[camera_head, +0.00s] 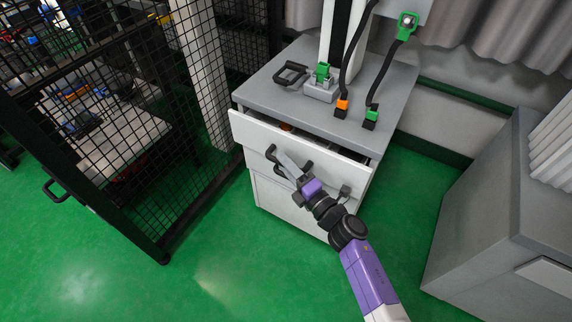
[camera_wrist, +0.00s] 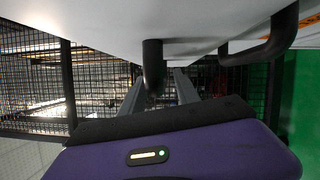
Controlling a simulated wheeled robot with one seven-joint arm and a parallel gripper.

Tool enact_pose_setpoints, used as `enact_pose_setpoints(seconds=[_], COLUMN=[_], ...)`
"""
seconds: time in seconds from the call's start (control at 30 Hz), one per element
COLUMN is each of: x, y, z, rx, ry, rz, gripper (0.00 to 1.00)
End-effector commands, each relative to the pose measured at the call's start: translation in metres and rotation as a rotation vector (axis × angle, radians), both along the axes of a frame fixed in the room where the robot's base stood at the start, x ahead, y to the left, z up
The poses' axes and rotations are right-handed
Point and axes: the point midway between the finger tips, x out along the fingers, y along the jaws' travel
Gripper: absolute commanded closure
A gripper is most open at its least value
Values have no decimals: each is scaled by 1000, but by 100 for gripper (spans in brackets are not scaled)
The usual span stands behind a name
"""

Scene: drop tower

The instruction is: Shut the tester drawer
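The tester drawer (camera_head: 240,128) is the white top drawer of a grey-topped cabinet. It stands partly open, with a dark gap behind its front panel. A dark handle (camera_head: 304,167) shows on the front, partly hidden by my gripper (camera_head: 284,163). My gripper is at the drawer front, close to the handle. In the wrist view, the two grey fingers of my gripper (camera_wrist: 160,92) are apart. A dark handle post (camera_wrist: 153,66) shows near and between them; I cannot tell whether they touch it. The white drawer face (camera_wrist: 100,28) fills the top of that view.
The cabinet top (camera_head: 300,80) carries a loose black handle-like part (camera_head: 290,74), a tester column and cables with an orange plug (camera_head: 342,105) and a green plug (camera_head: 372,115). A black mesh fence (camera_head: 130,130) stands left, a grey cabinet (camera_head: 490,200) right. Green floor is free in front.

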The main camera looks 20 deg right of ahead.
Motion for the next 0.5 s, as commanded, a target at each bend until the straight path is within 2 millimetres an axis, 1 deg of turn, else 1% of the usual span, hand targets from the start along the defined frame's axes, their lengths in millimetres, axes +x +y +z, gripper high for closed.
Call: enact_pose_setpoints(seconds=[0.03,0.07,0.1,0.23,0.5], x=[0,0,0,0,0], y=[0,0,0,0,0], z=[0,0,0,0,0], rx=[0,0,0,0,0], ry=[0,0,0,0,0], rz=[0,0,0,0,0], gripper=[62,66,74,100,100])
